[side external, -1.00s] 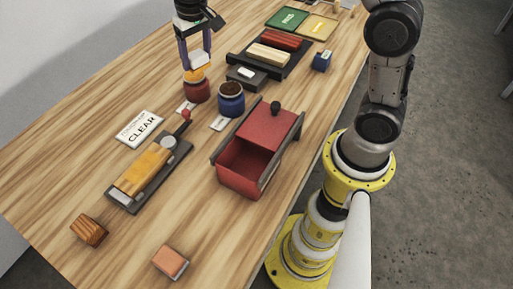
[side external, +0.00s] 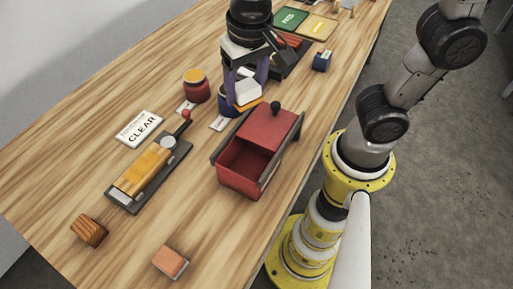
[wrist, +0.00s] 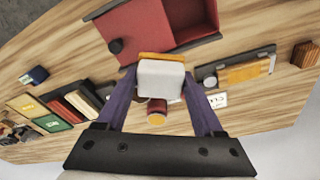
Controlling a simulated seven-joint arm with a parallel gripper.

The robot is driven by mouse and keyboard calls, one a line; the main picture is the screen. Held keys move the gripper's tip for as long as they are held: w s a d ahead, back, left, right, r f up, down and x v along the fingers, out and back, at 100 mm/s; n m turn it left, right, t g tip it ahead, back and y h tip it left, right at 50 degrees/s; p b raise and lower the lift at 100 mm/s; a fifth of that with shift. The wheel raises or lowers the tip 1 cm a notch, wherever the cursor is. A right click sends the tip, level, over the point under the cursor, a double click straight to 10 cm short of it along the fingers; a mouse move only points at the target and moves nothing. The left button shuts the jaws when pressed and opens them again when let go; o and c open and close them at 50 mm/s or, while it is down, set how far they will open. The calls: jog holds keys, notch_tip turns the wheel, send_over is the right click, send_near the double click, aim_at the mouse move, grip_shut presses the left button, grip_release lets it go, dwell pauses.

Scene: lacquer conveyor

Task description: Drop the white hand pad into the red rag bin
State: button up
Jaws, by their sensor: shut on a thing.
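My gripper (side external: 246,92) is shut on the white hand pad (side external: 245,90), a white block with an orange-yellow underside. It holds the pad in the air beyond the red rag bin's knobbed end in the side view. In the wrist view the pad (wrist: 161,76) sits between my two purple fingers (wrist: 160,84). The red rag bin (side external: 240,182) stands on the table with its near compartment open and empty-looking. A red lid with a black knob (side external: 276,106) covers its far part. The bin (wrist: 140,30) also shows at the top of the wrist view.
A yellow block on a lever fixture (side external: 143,172), a CLEAR card (side external: 139,128) and loose blocks (side external: 170,262) lie nearer. Bare table surrounds the bin's near end.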

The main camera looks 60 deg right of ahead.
jog(key=s+a+r+n, duration=0.2)
jog(key=s+a, duration=0.1)
notch_tip(320, 180, down, 6)
jog(key=shift+s, duration=0.2)
dwell(0.4)
jog(key=shift+d, duration=0.1)
jog(key=o, duration=1.2)
jog(key=r, duration=0.4)
jog(key=s+r, duration=0.1)
jog(key=r, duration=0.4)
jog(key=s+r, duration=0.1)
jog(key=r, duration=0.3)
jog(key=shift+a+r, duration=0.3)
jog(key=shift+a, duration=0.05)
jog(key=shift+w+d, duration=0.1)
jog(key=shift+w, duration=0.05)
